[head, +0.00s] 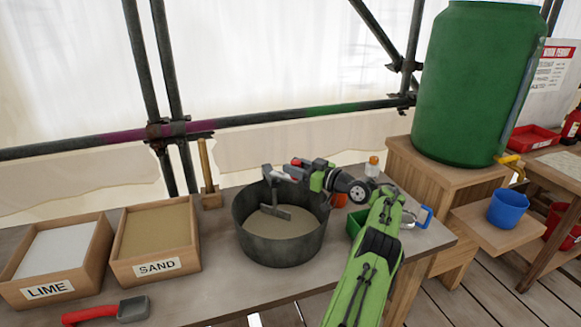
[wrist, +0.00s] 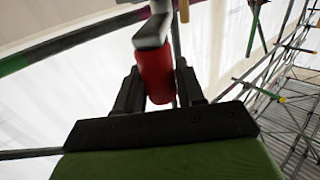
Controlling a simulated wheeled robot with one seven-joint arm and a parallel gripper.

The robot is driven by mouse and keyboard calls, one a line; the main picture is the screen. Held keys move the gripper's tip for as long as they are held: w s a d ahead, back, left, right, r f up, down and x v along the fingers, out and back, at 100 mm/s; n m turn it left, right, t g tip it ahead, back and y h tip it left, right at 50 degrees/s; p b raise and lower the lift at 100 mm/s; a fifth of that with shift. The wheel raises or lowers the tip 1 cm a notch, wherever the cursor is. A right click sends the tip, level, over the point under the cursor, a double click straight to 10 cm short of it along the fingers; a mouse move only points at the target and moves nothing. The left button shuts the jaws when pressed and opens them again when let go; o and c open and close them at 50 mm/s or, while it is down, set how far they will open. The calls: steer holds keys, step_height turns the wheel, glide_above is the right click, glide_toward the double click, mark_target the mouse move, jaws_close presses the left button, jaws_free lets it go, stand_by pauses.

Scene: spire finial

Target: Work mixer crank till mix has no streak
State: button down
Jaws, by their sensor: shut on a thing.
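The mixer is a dark grey round tub (head: 258,242) on the bench, with a tan mix (head: 284,224) in it. I see no clear streak in the part of the mix that shows; the near wall and the paddle hide some of it. A grey paddle (head: 275,211) hangs from the crank into the tub. My gripper (head: 303,165) is above the tub's far rim, shut on the red crank handle. In the wrist view the red handle (wrist: 155,75) sits between the two black fingers, below the grey crank arm (wrist: 152,32).
Wooden boxes of lime (head: 48,250) and sand (head: 156,228) stand left of the tub. A red-handled tool (head: 103,311) lies at the front left. A large green barrel (head: 470,85) and a blue cup (head: 507,208) are at the right. Scaffold poles (head: 150,70) run behind the bench.

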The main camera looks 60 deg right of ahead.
steer(key=c, duration=0.8)
jaws_free()
steer(key=shift+w, duration=0.1)
steer(key=s+a+p, duration=0.1)
steer(key=s+p, duration=0.1)
steer(key=s, duration=1.3)
steer(key=shift+s+a, duration=0.15)
steer(key=shift+s, duration=0.25)
